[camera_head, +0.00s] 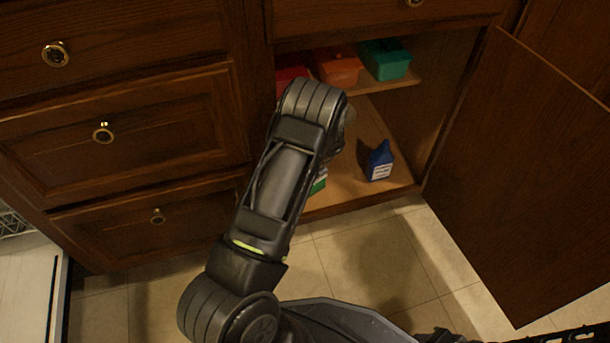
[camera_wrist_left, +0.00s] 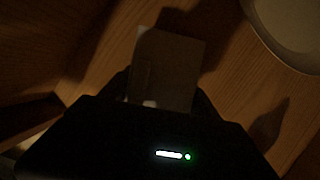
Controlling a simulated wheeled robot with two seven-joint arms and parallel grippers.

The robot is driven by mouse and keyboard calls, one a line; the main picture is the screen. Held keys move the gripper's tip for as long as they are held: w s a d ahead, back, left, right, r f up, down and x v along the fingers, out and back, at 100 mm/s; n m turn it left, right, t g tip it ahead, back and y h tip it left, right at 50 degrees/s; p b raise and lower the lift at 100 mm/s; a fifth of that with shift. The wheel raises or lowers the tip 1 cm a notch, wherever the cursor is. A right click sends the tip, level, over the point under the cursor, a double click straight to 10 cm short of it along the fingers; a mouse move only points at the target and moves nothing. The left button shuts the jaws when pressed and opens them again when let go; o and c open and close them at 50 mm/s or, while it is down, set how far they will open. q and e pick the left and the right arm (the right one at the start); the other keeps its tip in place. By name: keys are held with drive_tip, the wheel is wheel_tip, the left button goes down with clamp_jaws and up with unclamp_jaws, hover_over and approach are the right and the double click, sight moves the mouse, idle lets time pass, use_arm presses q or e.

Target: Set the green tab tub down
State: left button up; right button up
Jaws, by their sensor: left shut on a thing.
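My left arm reaches into the open cabinet and hides most of its gripper in the head view. In the left wrist view my left gripper (camera_wrist_left: 160,98) is shut on a boxy thing, taken as the green tab tub (camera_wrist_left: 166,68). It looks dull grey-brown in the dark, so its colour cannot be told there. Wooden cabinet boards lie beyond it; whether it touches them cannot be told. In the head view a green and white thing (camera_head: 319,183) shows partly behind my arm, low in the cabinet. My right gripper is not clearly seen.
The upper shelf holds a red tub (camera_head: 290,78), an orange tub (camera_head: 339,68) and a green tub (camera_head: 386,61). A blue carton (camera_head: 380,161) stands on the cabinet floor (camera_head: 345,192). The open door (camera_head: 535,170) bounds the right. A pale round thing (camera_wrist_left: 290,30) is nearby.

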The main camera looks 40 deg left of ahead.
use_arm(q)
drive_tip(key=shift+f, duration=0.15)
drive_tip(key=o, duration=1.5)
drive_tip(key=p+v, duration=0.5)
drive_tip(key=v, duration=0.7)
